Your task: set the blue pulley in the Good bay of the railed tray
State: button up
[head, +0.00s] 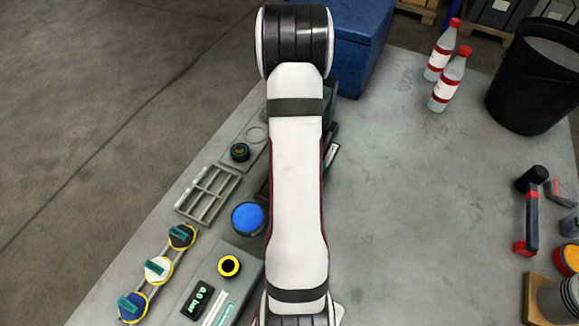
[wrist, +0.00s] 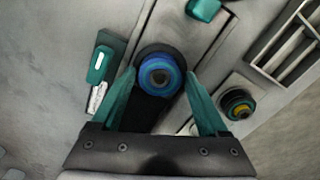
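In the head view my arm covers the gripper and the pulley. A grey divided tray (head: 231,185) with raised rails lies left of my arm; part of it shows at upper right in the wrist view (wrist: 256,67). Its bay labels cannot be read.
A round dark part (head: 240,152) sits beyond the divided tray. Several valve handles (head: 158,269) line the left edge.

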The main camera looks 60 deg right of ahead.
jog(key=c, duration=0.9)
jog(key=shift+r, duration=2.3)
jog(key=shift+c, duration=0.3)
jog(key=w+a+r+n, duration=0.1)
jog(key=w+a+n, duration=0.2)
jog(key=w+a, duration=0.35)
jog(key=w+a+r+n, duration=0.2)
jog(key=w+a+n, duration=0.15)
jog(key=w, duration=0.65)
jog(key=shift+s+a+f, duration=0.1)
jog(key=shift+a+f, duration=0.05)
jog(key=shift+f, duration=0.9)
jog(key=shift+s+a+f, duration=0.1)
jog(key=shift+f, duration=0.9)
jog(key=shift+s+a+f, duration=0.1)
jog(key=shift+a+f, duration=0.05)
jog(key=shift+f, duration=0.9)
